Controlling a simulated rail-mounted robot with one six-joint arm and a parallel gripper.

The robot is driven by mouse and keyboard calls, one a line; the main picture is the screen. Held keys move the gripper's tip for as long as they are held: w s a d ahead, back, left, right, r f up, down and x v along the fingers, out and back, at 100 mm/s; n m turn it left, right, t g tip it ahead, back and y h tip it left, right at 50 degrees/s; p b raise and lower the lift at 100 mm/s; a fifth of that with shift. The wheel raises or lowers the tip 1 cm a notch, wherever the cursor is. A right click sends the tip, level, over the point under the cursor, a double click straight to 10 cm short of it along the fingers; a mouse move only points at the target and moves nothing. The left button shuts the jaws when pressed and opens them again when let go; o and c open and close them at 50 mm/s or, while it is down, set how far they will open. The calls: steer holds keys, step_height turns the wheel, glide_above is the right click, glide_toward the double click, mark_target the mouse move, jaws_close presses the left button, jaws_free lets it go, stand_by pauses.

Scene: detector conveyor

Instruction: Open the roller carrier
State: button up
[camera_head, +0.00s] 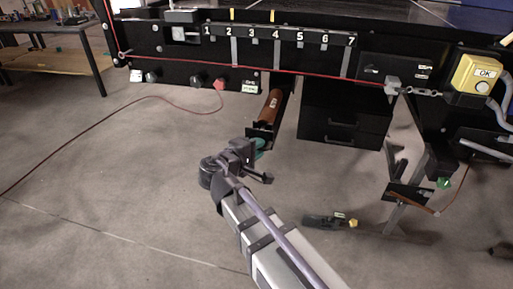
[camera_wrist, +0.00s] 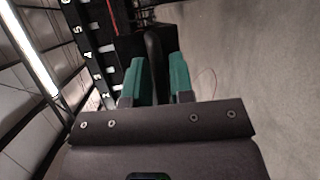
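The roller carrier (camera_head: 262,131) is a dark holder with an orange-brown roller (camera_head: 271,106) in it. It sticks out from under the front of the conveyor, left of the black drawers. My gripper (camera_head: 259,149) is at the carrier's near end, with a green finger showing just below the end plate. In the wrist view, the two green fingers (camera_wrist: 162,80) stand a short gap apart. A dark, rounded upright piece (camera_wrist: 153,48) shows between them, likely part of the carrier. I cannot tell whether the fingers touch it. The roller is not clear in the wrist view.
Black drawers (camera_head: 345,120) are right of the carrier. A red knob (camera_head: 219,83) is on the front panel to the left, under the numbered strip (camera_head: 280,34). A yellow OK box (camera_head: 475,74) is at the right. The floor at left is open, with a thin red cable.

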steer(key=p+v, duration=0.2)
steer(key=v, duration=0.9)
steer(key=s+d+f+m+g+y+p, duration=0.3)
steer(key=s+d+f+m+g+y, duration=0.15)
steer(key=f+g, duration=0.3)
steer(key=d+r+m+g+y+p, duration=0.2)
steer(key=d+m+p, duration=0.1)
steer(key=d, duration=0.5)
steer(key=s+d+r+m+g+y+p, duration=0.1)
steer(key=d+r+m+g+y+p, duration=0.1)
steer(key=d, duration=0.6)
steer(key=m+y+p, duration=0.1)
steer(key=p, duration=0.1)
steer(key=shift+d+g+y+p, duration=0.15)
steer(key=shift+g+y+p, duration=0.15)
steer(key=shift+g+y, duration=0.05)
steer(key=shift+s+r+m, duration=0.1)
steer(key=shift+r+m, duration=0.05)
steer(key=shift+m, duration=0.1)
